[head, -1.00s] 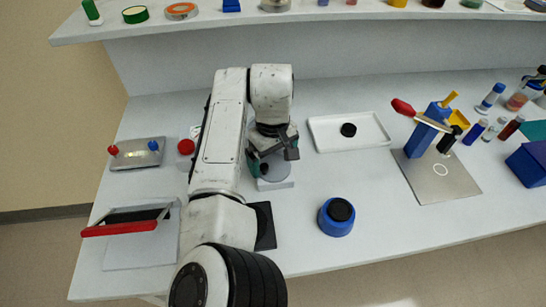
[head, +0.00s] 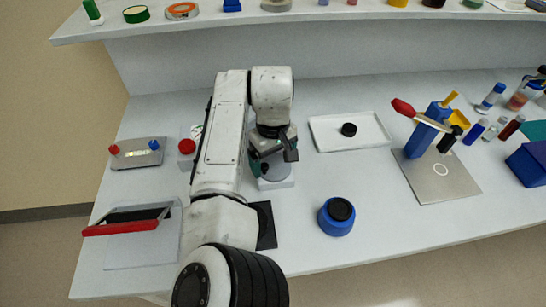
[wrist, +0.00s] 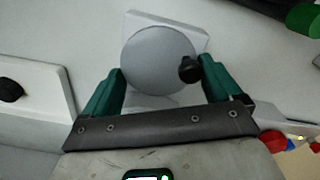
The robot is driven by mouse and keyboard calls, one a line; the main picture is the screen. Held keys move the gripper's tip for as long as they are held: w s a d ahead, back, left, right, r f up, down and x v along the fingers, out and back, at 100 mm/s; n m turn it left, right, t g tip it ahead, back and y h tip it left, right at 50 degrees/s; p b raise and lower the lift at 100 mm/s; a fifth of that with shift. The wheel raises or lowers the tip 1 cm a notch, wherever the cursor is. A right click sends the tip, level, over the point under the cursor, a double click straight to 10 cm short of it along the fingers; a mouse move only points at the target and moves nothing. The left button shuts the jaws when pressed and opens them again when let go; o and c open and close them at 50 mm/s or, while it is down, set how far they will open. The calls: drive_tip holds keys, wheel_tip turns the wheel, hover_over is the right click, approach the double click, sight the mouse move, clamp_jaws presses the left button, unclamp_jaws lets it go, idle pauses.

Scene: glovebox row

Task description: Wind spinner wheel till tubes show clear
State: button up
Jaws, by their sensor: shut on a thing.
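The spinner wheel is a grey disc (wrist: 155,62) with a black knob (wrist: 190,69) near its right rim in the wrist view. It sits on a pale square base (wrist: 180,25). My gripper (wrist: 163,85) has its green fingers on either side of the disc, shut on it; the right finger is beside the knob. In the head view my gripper (head: 270,160) is over the wheel, and the gripper and arm hide much of the disc, part of which shows (head: 277,171). No tubes can be made out at the wheel.
A white tray (head: 375,142) with a black knob stands right of the wheel. A blue pot (head: 336,224) with a black top is at the front. A blue press (head: 428,130) on a grey plate and several small bottles are at the right. A red-handled box (head: 140,255) is front left.

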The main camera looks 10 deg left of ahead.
sight(275, 164)
drive_tip(key=shift+r, duration=0.1)
drive_tip(key=m+p, duration=0.2)
drive_tip(key=m, duration=0.1)
drive_tip(key=shift+w+d+r, duration=0.1)
drive_tip(key=shift+d, duration=0.05)
drive_tip(key=m+p, duration=0.1)
drive_tip(key=m, duration=0.1)
drive_tip(key=shift+m, duration=0.4)
drive_tip(key=m+p, duration=0.2)
drive_tip(key=m, duration=0.4)
drive_tip(key=shift+d, duration=0.15)
drive_tip(key=shift+m, duration=0.3)
drive_tip(key=o, duration=0.7)
drive_tip(key=shift+o, duration=0.2)
wheel_tip(275, 164, up, 11)
drive_tip(key=shift+f+b, duration=0.2)
drive_tip(key=shift+b, duration=0.15)
